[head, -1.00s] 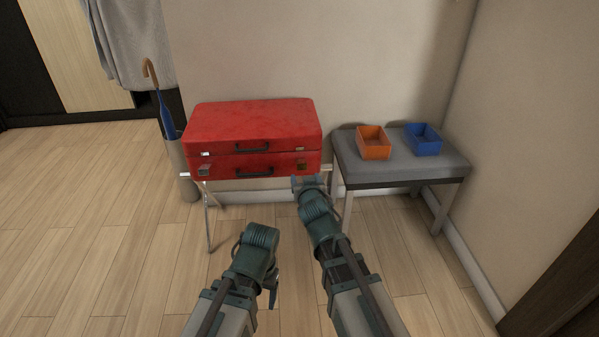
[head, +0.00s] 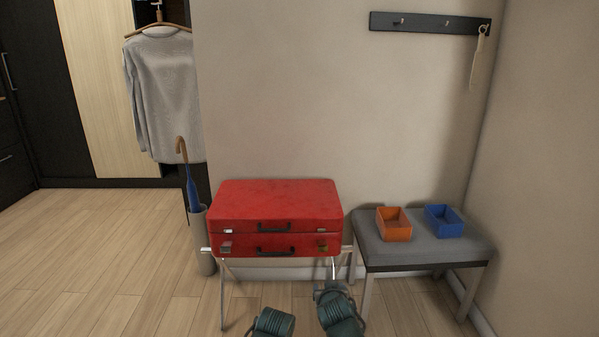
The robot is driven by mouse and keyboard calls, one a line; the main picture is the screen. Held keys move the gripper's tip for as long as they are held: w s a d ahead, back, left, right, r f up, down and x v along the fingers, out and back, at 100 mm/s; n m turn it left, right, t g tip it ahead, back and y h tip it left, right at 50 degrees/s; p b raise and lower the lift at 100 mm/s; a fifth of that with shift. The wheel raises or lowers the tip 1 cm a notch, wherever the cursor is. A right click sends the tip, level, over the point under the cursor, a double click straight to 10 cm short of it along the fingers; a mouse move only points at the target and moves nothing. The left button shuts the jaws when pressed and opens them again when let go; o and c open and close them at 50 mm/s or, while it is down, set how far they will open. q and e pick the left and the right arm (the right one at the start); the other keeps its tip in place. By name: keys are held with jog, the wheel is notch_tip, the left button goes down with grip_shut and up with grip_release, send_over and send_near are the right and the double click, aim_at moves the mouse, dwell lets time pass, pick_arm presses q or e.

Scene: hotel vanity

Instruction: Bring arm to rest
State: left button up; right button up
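My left gripper (head: 272,322) is at the bottom edge, in front of the red case. Only its ridged green wrist part shows, and its fingers are hidden or out of frame. My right gripper (head: 335,292) is just right of it, low in front of the case's right end, near the rack leg. Its fingers are not clear. Nothing is seen held in either gripper.
A red case (head: 275,203), with two dark handles on its front, lies shut on a folding rack (head: 222,290). A grey bench (head: 440,252) holds an orange box (head: 394,226) and a blue box (head: 444,221). An umbrella stand (head: 203,240) is left. Left floor is clear.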

jog(key=s+a+f+n+g, duration=0.2)
jog(key=s+f+g, duration=0.35)
jog(key=s, duration=0.55)
jog(key=s+a+f+n+g, duration=0.2)
jog(key=s+f+g, duration=0.35)
jog(key=s, duration=0.45)
notch_tip(320, 180, up, 39)
jog(key=p, duration=3.8)
jog(key=shift+s+d+g+h, duration=0.2)
jog(key=shift+s+g+h, duration=0.1)
jog(key=shift+s+g, duration=0.1)
jog(key=shift+f, duration=0.15)
